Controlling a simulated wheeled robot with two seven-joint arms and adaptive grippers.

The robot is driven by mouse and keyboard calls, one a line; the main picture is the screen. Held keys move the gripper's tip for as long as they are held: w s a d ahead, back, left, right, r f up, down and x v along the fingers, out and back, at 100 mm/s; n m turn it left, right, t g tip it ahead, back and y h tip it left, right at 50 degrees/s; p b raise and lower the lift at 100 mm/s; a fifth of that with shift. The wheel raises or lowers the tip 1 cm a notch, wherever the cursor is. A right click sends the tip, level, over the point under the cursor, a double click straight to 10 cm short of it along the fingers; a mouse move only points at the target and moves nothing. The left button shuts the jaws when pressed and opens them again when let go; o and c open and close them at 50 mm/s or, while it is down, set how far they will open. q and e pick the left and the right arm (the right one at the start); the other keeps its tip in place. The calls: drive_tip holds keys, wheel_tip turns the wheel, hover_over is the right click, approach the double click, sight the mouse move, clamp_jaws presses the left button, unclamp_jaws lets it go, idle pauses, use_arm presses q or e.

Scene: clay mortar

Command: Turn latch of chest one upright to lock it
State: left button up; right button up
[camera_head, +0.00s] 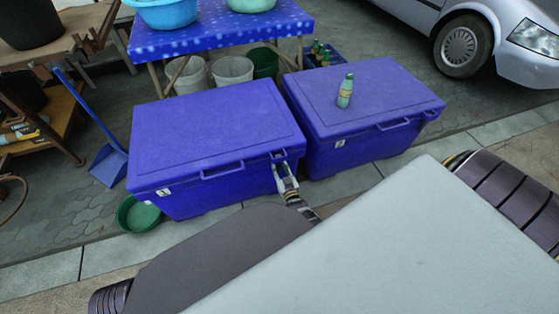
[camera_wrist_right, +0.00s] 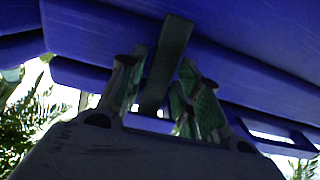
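The left blue chest (camera_head: 215,135), with a small white label at its front left, has its lid closed. I take it to be chest one. My right gripper (camera_head: 284,178) is at its front face, near the right corner, just below the lid edge. In the right wrist view, a dark bar-shaped latch (camera_wrist_right: 172,50) stands out against the blue chest (camera_wrist_right: 95,30) between the green-padded fingers of my right gripper (camera_wrist_right: 163,72). The fingers are spread, with gaps showing beside the bar; firm contact cannot be made out. My left gripper is out of view.
A second blue chest (camera_head: 365,92) stands close on the right, with a green bottle (camera_head: 345,91) on its lid. A blue table (camera_head: 215,35) with basins is behind. A green bowl (camera_head: 139,214) lies by the left chest's front corner. A car (camera_head: 480,35) is at far right.

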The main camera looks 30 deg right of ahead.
drive_tip(key=shift+o, duration=0.5)
drive_tip(key=shift+r, duration=0.1)
drive_tip(key=shift+s, duration=0.1)
drive_tip(key=v, duration=1.1)
drive_tip(key=shift+s+a, duration=0.2)
drive_tip(key=shift+s, duration=0.2)
drive_tip(key=shift+w, duration=0.1)
idle(0.4)
